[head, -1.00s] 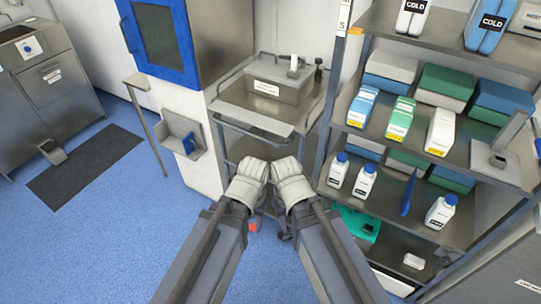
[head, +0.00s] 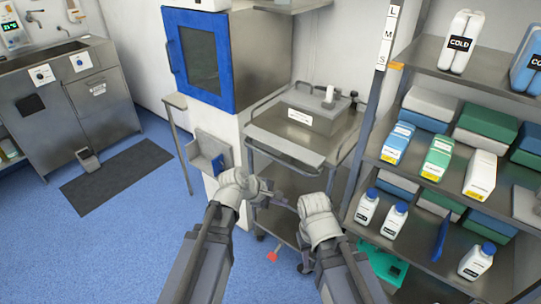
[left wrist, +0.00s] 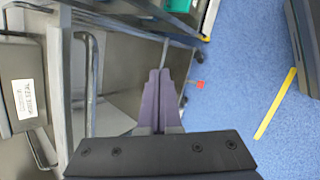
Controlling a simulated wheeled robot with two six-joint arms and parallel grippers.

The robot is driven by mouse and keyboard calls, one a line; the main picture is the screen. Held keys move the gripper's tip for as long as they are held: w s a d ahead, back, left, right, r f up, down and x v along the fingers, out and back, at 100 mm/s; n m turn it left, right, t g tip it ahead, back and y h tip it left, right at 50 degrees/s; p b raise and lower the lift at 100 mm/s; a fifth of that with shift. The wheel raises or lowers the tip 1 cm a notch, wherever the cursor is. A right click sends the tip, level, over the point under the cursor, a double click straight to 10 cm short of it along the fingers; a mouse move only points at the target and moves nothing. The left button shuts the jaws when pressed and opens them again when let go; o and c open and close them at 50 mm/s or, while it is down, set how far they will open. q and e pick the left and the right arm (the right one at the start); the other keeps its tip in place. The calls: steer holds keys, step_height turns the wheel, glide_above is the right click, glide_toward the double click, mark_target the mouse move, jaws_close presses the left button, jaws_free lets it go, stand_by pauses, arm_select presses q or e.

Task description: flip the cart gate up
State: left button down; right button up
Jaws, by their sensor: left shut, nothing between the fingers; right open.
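The steel cart (head: 352,142) stands ahead, with a grey labelled box (head: 318,108) on its top. A light-grey flap (head: 285,148), which looks like the gate, runs along the cart's front edge, jutting toward me; its exact angle is unclear. My left gripper (head: 265,195) is below and in front of the flap, with a gap between them. In the left wrist view its fingers (left wrist: 158,98) are shut and empty, with the cart frame (left wrist: 62,80) to their left. My right gripper (head: 288,204) is open, lower and to the right; its fingers are small and partly hidden.
A shelf rack (head: 440,190) with bottles and boxes stands close on the right. A blue-framed cabinet (head: 170,45) is behind to the left, with a grey wall holder (head: 207,150) below it. A red pedal (head: 272,256) is low by the cart.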

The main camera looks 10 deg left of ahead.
arm_select(q)
steer(key=w+a+r+n+t+h, duration=0.1)
steer(key=w+a+r+n+t, duration=0.25)
steer(key=w+n, duration=0.2)
steer(key=n+t, duration=0.3)
steer(key=n, duration=0.7)
glide_toward(281, 144)
steer(key=s+a+f, duration=0.1)
steer(key=s+a, duration=0.2)
steer(key=s, duration=0.1)
steer(key=shift+a+f+b, duration=0.15)
steer(key=shift+b, duration=0.25)
steer(key=b+x, duration=0.3)
steer(key=x, duration=0.5)
steer(key=shift+w+f, duration=0.2)
steer(key=shift+w, duration=0.15)
steer(key=shift+w+d+f+b, duration=0.2)
steer(key=shift+w+d+b, duration=0.2)
steer(key=shift+w, duration=0.15)
steer(key=shift+r, duration=0.1)
